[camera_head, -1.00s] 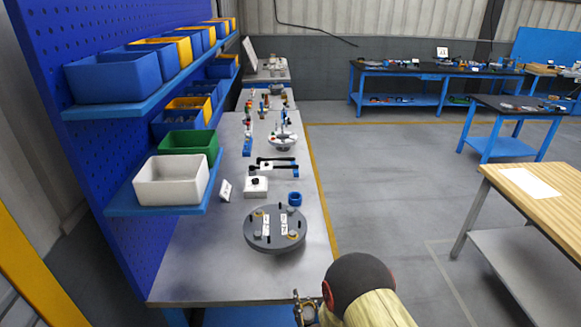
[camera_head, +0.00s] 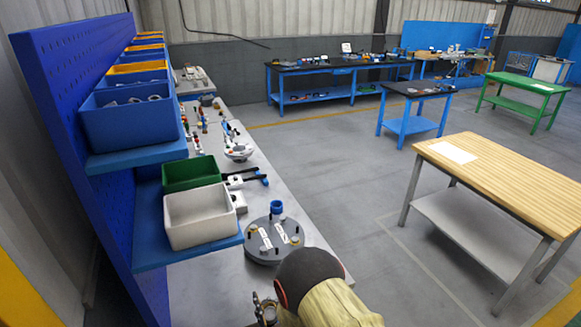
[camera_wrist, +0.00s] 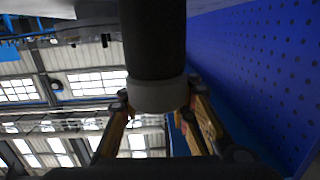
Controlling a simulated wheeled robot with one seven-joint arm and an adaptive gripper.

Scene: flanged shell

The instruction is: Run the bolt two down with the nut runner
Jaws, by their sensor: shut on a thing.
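The flanged shell (camera_head: 256,253) is a round dark grey disc on the bench, with upright studs or bolts and two white labels on top. Which bolt is number two cannot be read. My gripper (camera_head: 266,311) is low in the head view, in front of the shell and apart from it, partly cut off by the frame edge. In the wrist view my gripper (camera_wrist: 158,112) has its two fingers on either side of a dark cylinder with a grey collar, which looks like the nut runner (camera_wrist: 153,45). The runner's far end is hidden.
A white bin (camera_head: 203,218) and a green bin (camera_head: 190,173) sit on the left shelf, close to the bench. A blue pegboard (camera_wrist: 255,75) fills the right of the wrist view. Open floor lies right of the bench.

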